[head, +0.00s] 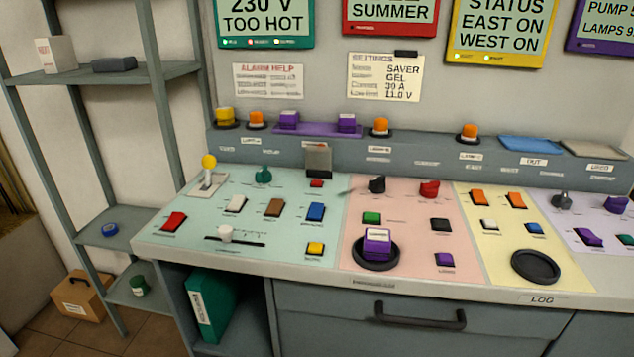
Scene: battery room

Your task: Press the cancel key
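Several coloured push keys sit on the sloped desk. The teal panel (200,251) has a red key (173,222), a white key (236,204), a brown key (274,207), a blue key (315,212), a yellow key (315,249) and a small red key (316,184). The pink panel has a green key (371,218), a black key (440,225) and a purple key (444,260). The labels below the keys are too small to read, so I cannot tell which is the cancel key. Neither gripper is in view.
A yellow-knobbed lever (209,162), a white slider (225,234) and dark green knob (263,176) stand among the keys. A purple block (377,243) sits in a black round holder; another holder (535,267) is empty. Shelves (100,75) stand left. A green screen (265,22) reads "TOO HOT".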

